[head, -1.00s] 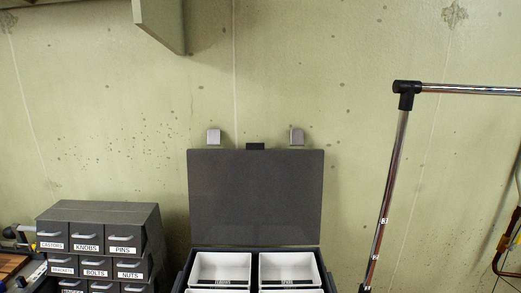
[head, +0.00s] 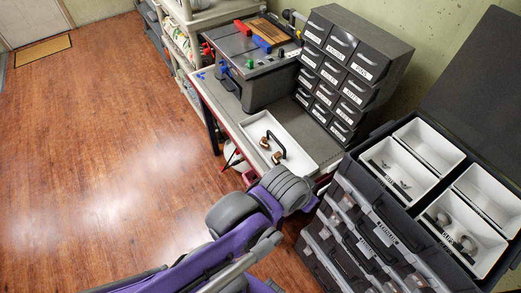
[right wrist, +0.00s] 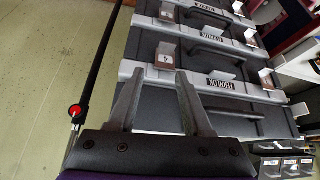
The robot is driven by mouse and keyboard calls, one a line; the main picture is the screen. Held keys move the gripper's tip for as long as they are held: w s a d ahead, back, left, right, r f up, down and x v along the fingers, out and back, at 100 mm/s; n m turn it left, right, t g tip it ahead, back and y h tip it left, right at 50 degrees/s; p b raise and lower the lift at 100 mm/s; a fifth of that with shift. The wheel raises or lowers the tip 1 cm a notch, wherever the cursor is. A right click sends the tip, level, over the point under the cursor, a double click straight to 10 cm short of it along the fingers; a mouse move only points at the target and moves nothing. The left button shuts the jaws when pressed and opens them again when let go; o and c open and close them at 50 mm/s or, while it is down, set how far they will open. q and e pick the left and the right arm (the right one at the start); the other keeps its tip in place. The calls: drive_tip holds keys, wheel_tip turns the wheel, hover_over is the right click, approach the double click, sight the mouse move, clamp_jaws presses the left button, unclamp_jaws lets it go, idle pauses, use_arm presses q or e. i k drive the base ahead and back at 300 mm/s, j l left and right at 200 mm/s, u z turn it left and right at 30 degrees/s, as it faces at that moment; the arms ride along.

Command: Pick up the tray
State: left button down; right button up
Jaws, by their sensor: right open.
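A white, shallow tray (head: 294,160) lies on the workbench in the middle of the head view. A black curved piece and two small copper-coloured pieces are in it. My purple and grey arm reaches in from the lower left, below the tray and apart from it; no gripper fingers show on it. My right gripper (right wrist: 159,77) is open and empty in the right wrist view, with the drawer fronts of the tool chest (right wrist: 200,55) behind it. I cannot make out the tray in that view.
The tool chest (head: 345,245) stands open at right, with white bins (head: 468,238) on top. A labelled drawer cabinet (head: 352,60) and a grey box with coloured parts (head: 253,75) stand behind the tray. The wood floor (head: 110,140) is clear at left.

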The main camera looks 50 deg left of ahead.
sight(294, 157)
drive_tip(key=u, duration=1.5)
drive_tip(key=j+z, duration=0.15)
drive_tip(key=z, duration=0.25)
drive_tip(key=i+j+z, duration=0.1)
drive_tip(key=j+z, duration=0.15)
drive_tip(key=z, duration=0.2)
drive_tip(key=i+j+z, duration=0.2)
drive_tip(key=z, duration=0.2)
drive_tip(key=i+j+z, duration=0.15)
drive_tip(key=j+z, duration=0.25)
drive_tip(key=i+l, duration=0.05)
drive_tip(key=l, duration=0.05)
